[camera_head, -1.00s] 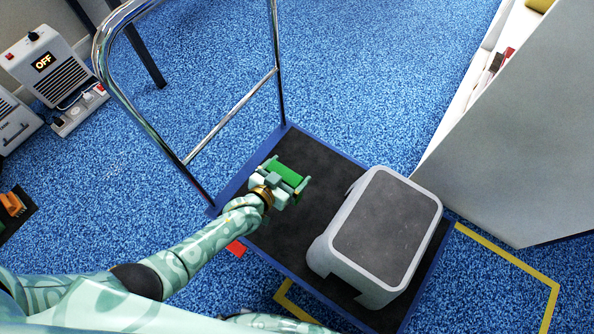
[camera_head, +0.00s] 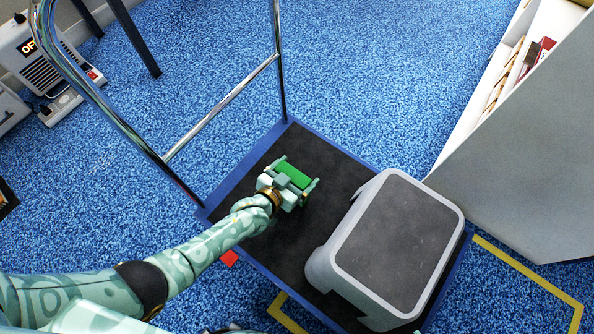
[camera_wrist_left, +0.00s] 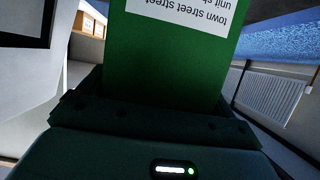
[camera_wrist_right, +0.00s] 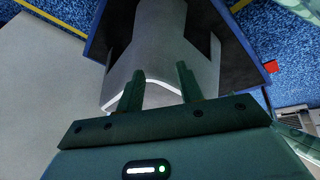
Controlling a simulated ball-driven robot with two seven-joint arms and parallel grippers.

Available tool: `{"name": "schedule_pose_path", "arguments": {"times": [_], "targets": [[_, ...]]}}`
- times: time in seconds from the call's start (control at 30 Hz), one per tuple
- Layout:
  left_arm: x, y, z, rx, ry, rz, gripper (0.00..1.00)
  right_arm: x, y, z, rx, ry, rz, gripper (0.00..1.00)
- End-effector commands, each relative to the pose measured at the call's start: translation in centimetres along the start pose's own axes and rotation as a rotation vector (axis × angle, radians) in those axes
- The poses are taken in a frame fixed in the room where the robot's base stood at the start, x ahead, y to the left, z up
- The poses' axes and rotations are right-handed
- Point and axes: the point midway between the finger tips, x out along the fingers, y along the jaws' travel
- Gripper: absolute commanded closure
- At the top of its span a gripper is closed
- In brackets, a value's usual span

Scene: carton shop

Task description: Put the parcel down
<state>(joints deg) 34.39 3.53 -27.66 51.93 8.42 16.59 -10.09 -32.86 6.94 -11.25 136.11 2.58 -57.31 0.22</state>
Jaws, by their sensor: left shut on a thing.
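The parcel (camera_head: 293,174) is green and shows between the fingers of my left gripper (camera_head: 297,181), over the trolley's dark deck (camera_head: 300,150). In the left wrist view the parcel (camera_wrist_left: 170,70) fills the middle, with a white printed label on it. My left gripper is shut on it. I cannot tell whether the parcel touches the deck. My right gripper (camera_wrist_right: 160,78) shows only in its own wrist view, with its two fingers apart and nothing between them. Beyond them is the grey step stool (camera_wrist_right: 160,35).
The grey step stool (camera_head: 395,240) takes up the right part of the deck. A chrome handle (camera_head: 225,103) rises at the trolley's far left. A large grey cabinet (camera_head: 530,160) stands at right. Deck around the parcel is clear.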

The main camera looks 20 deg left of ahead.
Motion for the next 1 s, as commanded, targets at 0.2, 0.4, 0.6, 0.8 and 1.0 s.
{"name": "schedule_pose_path", "arguments": {"times": [0.2, 0.4, 0.6, 0.8, 1.0], "targets": [[0.0, 0.0, -0.2, 0.001, 0.003, -0.001, 0.5, -0.1, 0.0, -0.1, 0.001, 0.004, 0.001, 0.64], [0.1, 0.0, 0.1, 0.001, 0.001, 0.0, 0.0, -0.1, 0.0, -0.1, 0.001, 0.003, 0.001, 0.64], [0.0, 0.0, 0.0, 0.0, 0.001, 0.0, 0.0, -0.1, 0.0, -0.1, 0.001, 0.003, 0.001, 0.64], [-2.6, -0.1, -0.8, 0.004, 0.005, -0.001, 0.0, -0.3, 0.4, 2.4, -0.055, -0.093, 0.013, 0.64], [-7.3, -0.1, -1.1, 0.005, 0.008, -0.002, 0.0, -0.9, 1.5, 7.3, -0.146, -0.277, 0.032, 0.64]]}}
